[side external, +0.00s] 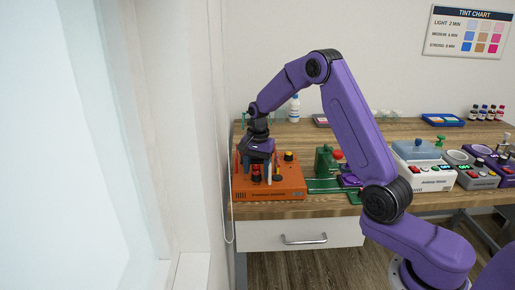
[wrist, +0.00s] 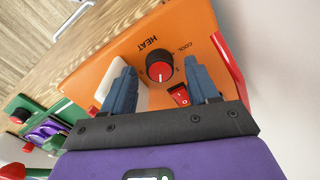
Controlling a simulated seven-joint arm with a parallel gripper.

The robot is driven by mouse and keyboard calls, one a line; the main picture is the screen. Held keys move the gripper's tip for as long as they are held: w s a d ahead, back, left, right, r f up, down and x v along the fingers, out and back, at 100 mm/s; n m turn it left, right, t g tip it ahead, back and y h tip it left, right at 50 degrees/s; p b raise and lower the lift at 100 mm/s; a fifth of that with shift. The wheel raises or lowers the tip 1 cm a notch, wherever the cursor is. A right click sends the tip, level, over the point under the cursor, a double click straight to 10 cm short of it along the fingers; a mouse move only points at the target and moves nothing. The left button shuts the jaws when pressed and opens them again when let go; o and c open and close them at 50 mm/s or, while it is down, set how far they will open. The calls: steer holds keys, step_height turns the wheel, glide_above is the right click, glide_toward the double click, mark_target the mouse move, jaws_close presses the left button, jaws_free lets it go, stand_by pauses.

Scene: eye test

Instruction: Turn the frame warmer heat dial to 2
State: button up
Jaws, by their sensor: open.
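The orange frame warmer (side external: 285,190) stands on the left end of the bench; it also fills the middle of the wrist view (wrist: 100,72). Its heat dial (wrist: 160,68) is a round black knob with a red face, next to the word HEAT. A small white mark on the dial points toward the bottom of the wrist view; the scale marks are too small to read surely. My gripper (wrist: 160,70) is open, one blue finger on each side of the dial, apparently with gaps. In the side view my gripper points down over the warmer's left part.
A red rocker switch (wrist: 180,95) lies close to the dial, near the right finger. A black knob with a yellow base (side external: 288,156) stands at the warmer's back. A green device (side external: 325,162) is to the right, then a white box (side external: 425,177). A wall is close at left.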

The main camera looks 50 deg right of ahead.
mark_target(257, 174)
step_height(257, 174, up, 17)
steer(key=shift+s+d+f, duration=0.15)
steer(key=shift+s, duration=0.15)
stand_by(0.5)
steer(key=s+a+f+n, duration=0.2)
steer(key=s+a+n, duration=1.1)
steer(key=s+a, duration=0.2)
steer(key=s+d+f+n, duration=0.1)
steer(key=s+f+n, duration=0.1)
steer(key=s+n, duration=0.4)
steer(key=s+d+f+n, duration=0.1)
steer(key=s+f+n, duration=0.2)
steer(key=s, duration=1.3)
steer(key=n, duration=0.3)
steer(key=shift+s+f+n, duration=0.35)
steer(key=shift+n, duration=0.05)
steer(key=shift+w, duration=0.1)
